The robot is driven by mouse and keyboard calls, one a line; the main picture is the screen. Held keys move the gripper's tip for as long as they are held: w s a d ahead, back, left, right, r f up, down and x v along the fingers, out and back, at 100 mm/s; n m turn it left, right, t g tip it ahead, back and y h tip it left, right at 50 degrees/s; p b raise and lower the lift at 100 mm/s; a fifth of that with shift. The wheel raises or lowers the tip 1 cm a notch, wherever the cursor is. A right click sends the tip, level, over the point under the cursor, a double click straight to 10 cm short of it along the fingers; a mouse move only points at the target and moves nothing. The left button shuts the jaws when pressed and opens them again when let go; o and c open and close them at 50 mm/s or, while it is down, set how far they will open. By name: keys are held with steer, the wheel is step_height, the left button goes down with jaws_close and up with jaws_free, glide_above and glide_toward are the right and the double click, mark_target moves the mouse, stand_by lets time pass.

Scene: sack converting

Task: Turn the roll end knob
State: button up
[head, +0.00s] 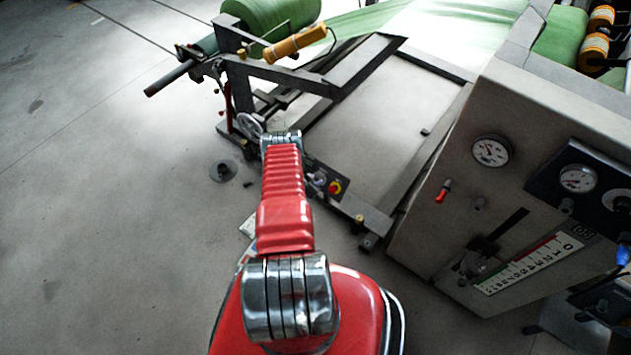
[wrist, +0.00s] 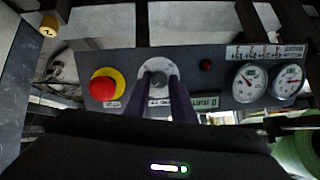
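In the wrist view a grey knob (wrist: 158,78) sits on a round pale plate on a dark control panel (wrist: 217,68). I take it for the roll end knob, as its label is not readable. My gripper (wrist: 160,77) points at the panel with its two dark fingers apart, one on each side of the knob. I cannot tell whether the fingertips touch it. In the head view the panel (head: 326,186) is low on the machine frame, partly behind my red arm. My gripper is hidden there.
A red emergency button on a yellow base (wrist: 104,86) is close left of the knob. A small red lamp (wrist: 206,65) and two gauges (wrist: 254,82) are to its right. A handwheel (head: 250,125) stands near my arm. The floor at left is mostly clear.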

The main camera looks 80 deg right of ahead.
steer(key=o, duration=0.4)
steer(key=shift+c, duration=0.2)
steer(key=shift+a, duration=0.1)
steer(key=v, duration=1.3)
steer(key=shift+a+r, duration=0.2)
steer(key=shift+r, duration=0.05)
steer(key=shift+w, duration=0.1)
stand_by(0.4)
